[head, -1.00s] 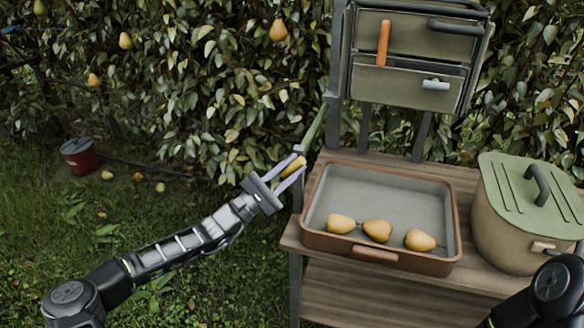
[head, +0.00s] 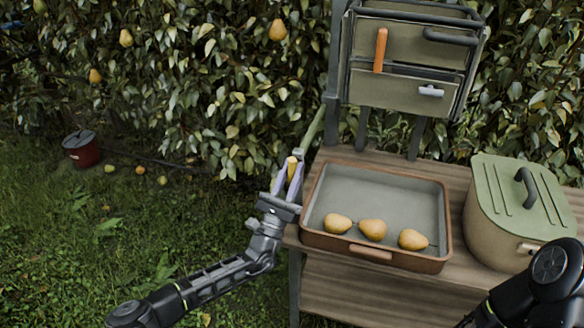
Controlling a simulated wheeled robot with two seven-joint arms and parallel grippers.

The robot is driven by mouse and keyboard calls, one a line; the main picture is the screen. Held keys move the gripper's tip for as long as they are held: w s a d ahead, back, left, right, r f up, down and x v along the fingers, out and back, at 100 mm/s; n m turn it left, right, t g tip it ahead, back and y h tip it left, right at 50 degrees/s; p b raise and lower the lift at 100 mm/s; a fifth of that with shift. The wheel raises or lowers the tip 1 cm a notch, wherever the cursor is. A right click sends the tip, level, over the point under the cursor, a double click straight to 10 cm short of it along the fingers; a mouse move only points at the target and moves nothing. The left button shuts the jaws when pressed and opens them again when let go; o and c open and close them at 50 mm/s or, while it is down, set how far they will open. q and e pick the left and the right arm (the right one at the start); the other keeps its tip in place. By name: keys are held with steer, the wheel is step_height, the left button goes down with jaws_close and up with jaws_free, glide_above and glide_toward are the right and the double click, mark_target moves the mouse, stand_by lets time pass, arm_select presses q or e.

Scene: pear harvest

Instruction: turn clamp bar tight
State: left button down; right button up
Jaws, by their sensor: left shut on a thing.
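The clamp bar (head: 292,169) is a short yellow piece at the back left corner of the wooden bench. My left gripper (head: 288,178) is shut on it, with one grey finger on each side. The bar now points nearly straight up in the picture. The fingers hide part of the bar and most of the clamp around it, so I cannot tell how tight it is. My right arm shows at the lower right, but its gripper is out of the picture.
A brown-rimmed tray (head: 372,253) with three pears stands on the bench (head: 340,290) right of my left gripper. A lidded pot (head: 500,230) stands further right. A tool panel (head: 410,60) rises behind. A red bucket (head: 82,152) stands on grass.

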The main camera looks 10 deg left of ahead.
mark_target(291, 179)
stand_by(0.4)
arm_select(q)
steer(key=c, duration=1.2)
jaws_free()
steer(key=shift+c, duration=0.2)
steer(key=v, duration=0.8)
steer(key=shift+w+d, duration=0.1)
steer(key=shift+d, duration=0.1)
